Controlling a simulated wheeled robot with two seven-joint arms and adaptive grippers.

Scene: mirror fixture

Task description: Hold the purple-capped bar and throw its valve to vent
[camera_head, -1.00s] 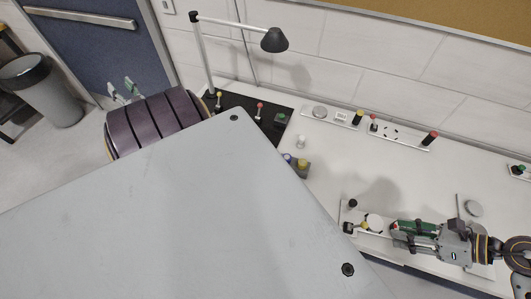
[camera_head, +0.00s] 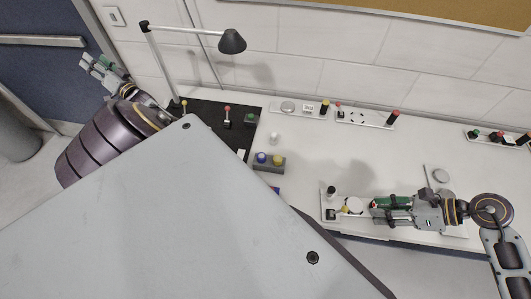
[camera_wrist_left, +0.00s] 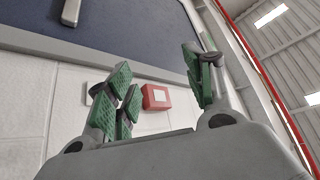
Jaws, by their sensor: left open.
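No purple-capped bar can be made out in either view. Small capped levers stand on the bench: a yellow-capped one (camera_head: 184,103) and a red-capped one (camera_head: 227,113) on the black mat (camera_head: 205,112). None is clearly labelled vent. My left gripper (camera_head: 95,65) is open and empty, raised in front of the blue door, off the bench's left end; its green-padded fingers show spread in the left wrist view (camera_wrist_left: 160,90). My right gripper (camera_head: 374,204) is low over the front of the bench, beside a small plate (camera_head: 326,201) with a black knob; its jaw gap is unclear.
A black lamp (camera_head: 232,41) stands at the back left. Panels with red- and yellow-topped cylinders (camera_head: 365,118) line the wall. My grey body hides the lower left. The middle of the bench is mostly clear.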

